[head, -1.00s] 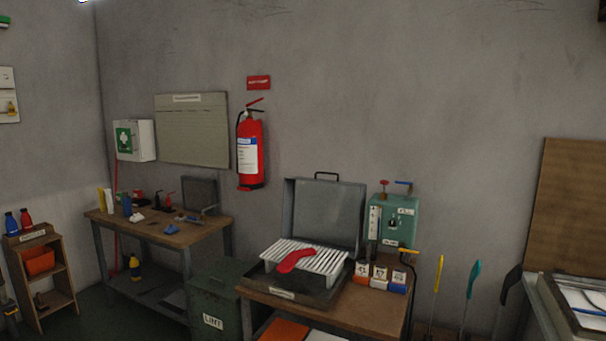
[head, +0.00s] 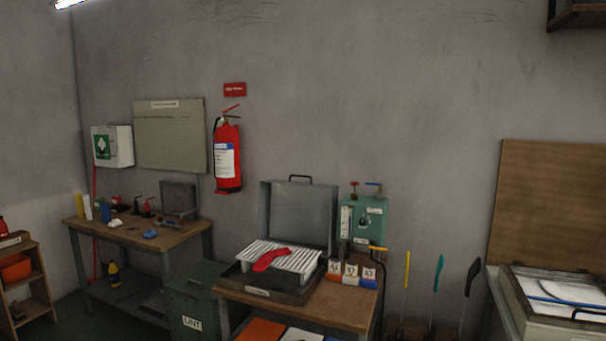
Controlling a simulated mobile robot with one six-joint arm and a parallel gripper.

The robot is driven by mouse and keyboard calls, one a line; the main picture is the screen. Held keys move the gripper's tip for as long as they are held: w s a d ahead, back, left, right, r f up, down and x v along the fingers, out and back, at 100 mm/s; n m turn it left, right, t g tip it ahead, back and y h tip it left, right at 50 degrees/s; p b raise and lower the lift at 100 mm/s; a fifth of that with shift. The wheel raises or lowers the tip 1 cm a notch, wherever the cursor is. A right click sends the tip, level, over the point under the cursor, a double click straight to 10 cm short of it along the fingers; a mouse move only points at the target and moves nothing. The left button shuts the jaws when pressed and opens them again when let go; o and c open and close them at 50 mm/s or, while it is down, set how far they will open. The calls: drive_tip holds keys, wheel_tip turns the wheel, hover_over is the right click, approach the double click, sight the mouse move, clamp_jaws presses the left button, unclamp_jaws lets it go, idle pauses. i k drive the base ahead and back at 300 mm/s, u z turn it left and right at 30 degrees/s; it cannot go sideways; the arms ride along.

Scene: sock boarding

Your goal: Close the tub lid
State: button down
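A grey lid (head: 298,215) with a dark handle on its top edge stands open, close to upright, behind a shallow dark tub (head: 258,291) on a wooden-topped table. A white slatted rack (head: 300,262) sits over the tub. A red sock-shaped piece (head: 270,259) lies across the slats. The tub's inside is mostly hidden by the rack. My gripper is not in view.
A teal unit with taps (head: 363,219) and several numbered blocks (head: 351,275) stand right of the tub. A green LINT bin (head: 192,299) is left of the table. Long-handled tools (head: 438,275) stand at right, near another bench with a shallow box (head: 530,315).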

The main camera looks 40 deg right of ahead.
sight(265, 186)
drive_tip(key=z, duration=0.8)
drive_tip(key=i, duration=1.65)
drive_tip(key=u, duration=0.8)
drive_tip(key=i, duration=0.4)
drive_tip(key=u, duration=0.2)
